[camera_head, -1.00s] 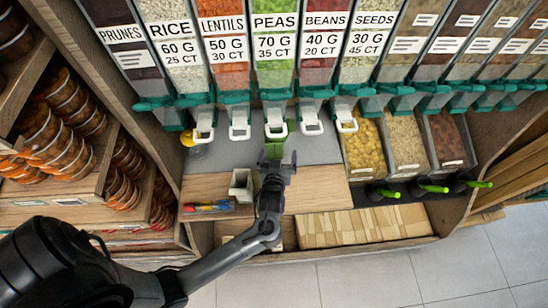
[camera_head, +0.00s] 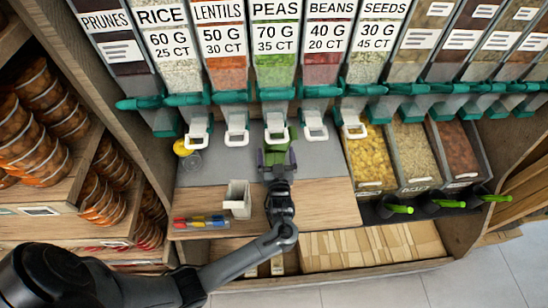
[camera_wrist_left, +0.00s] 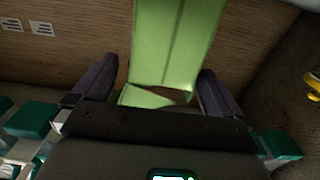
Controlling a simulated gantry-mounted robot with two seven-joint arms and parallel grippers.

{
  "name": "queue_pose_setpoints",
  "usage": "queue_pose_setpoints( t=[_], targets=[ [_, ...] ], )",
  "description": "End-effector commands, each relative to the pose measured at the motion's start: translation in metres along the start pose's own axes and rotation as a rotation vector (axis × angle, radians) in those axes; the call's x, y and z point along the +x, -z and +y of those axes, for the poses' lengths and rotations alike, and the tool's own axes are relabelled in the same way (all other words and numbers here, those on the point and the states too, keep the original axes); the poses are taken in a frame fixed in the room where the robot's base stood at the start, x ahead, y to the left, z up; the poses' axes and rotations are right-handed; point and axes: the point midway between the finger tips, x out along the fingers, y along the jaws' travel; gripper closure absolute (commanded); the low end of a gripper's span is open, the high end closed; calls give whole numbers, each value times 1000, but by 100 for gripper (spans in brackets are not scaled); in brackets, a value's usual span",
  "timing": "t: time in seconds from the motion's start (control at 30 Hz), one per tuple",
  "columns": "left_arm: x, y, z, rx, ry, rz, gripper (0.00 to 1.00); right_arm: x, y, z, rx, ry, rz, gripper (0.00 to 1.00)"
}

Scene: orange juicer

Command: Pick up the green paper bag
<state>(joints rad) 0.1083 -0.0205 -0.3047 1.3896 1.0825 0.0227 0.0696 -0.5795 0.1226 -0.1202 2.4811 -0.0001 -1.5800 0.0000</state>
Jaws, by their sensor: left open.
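The green paper bag (camera_head: 279,148) stands on the grey counter strip under the PEAS dispenser spout, partly hidden by my left gripper. My left gripper (camera_head: 278,160) is open, with one finger at each side of the bag. In the left wrist view the light green bag (camera_wrist_left: 178,40) rises between the open fingers of my left gripper (camera_wrist_left: 155,88). A gap shows between the bag and the fingers there. My right gripper is not in view.
The PEAS dispenser (camera_head: 275,55) and its white handle (camera_head: 276,133) are just above the bag. A pale open box (camera_head: 238,198) and several coloured markers (camera_head: 200,221) are left of my arm. Open food bins (camera_head: 371,163) stand to the right. The wooden counter (camera_head: 325,203) is clear right of my arm.

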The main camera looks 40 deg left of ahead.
Motion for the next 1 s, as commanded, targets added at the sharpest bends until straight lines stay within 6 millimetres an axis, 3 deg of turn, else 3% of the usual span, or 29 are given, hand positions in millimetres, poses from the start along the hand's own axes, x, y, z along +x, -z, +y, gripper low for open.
queue_pose_setpoints(
  t=[0.5,0.73,1.0],
  targets=[
    [50,-1,-2,0,0,1,0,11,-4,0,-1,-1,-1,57],
    [51,-1,-3,0,-1,-1,0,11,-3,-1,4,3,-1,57],
    [51,-1,-3,0,-1,-1,40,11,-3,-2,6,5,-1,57]
  ],
)
